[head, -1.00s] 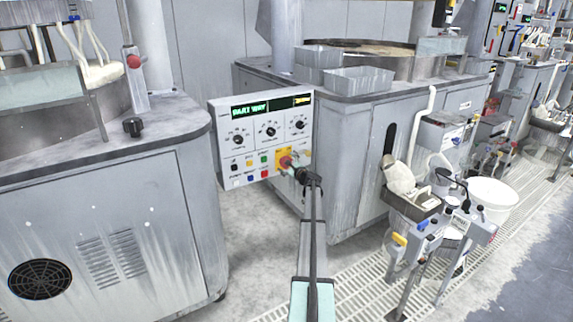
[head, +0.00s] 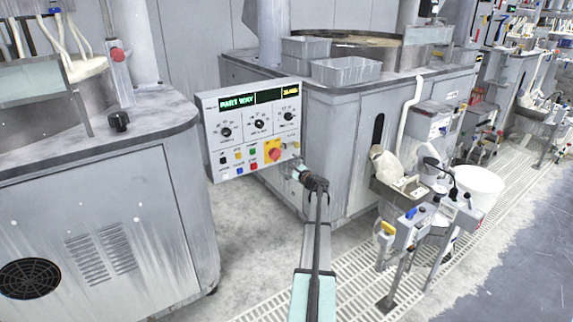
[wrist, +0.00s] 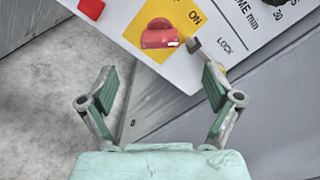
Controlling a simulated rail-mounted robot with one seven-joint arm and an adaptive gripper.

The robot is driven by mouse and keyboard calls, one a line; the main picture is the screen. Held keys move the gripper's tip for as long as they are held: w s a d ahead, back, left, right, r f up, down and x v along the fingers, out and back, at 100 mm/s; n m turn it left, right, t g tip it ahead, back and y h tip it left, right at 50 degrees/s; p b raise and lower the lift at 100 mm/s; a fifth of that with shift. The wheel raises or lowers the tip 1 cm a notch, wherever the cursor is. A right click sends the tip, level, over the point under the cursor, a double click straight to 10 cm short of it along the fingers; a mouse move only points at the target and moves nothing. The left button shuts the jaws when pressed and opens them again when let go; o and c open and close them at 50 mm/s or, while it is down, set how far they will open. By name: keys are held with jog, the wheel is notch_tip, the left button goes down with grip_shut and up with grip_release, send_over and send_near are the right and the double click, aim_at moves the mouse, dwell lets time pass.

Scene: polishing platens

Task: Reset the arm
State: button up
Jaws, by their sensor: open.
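My gripper (wrist: 160,92) is open and empty in the wrist view, its two fingers spread apart. Just beyond the fingertips is a red rotary switch (wrist: 160,34) on a yellow plate (wrist: 185,62) marked ON. In the head view my gripper (head: 298,168) is small, at the lower right corner of the control panel (head: 213,130), whose display reads PART WAY. The red switch (head: 273,155) shows there to the left of the gripper, apart from it.
A grey machine (head: 100,220) with a vent and fan stands at left, another (head: 345,125) at right carrying grey bins (head: 345,70). A white bucket (head: 478,190) and tool stands (head: 410,235) stand on the right. Bare floor (head: 250,240) lies below the panel.

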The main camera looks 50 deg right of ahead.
dwell(0.4)
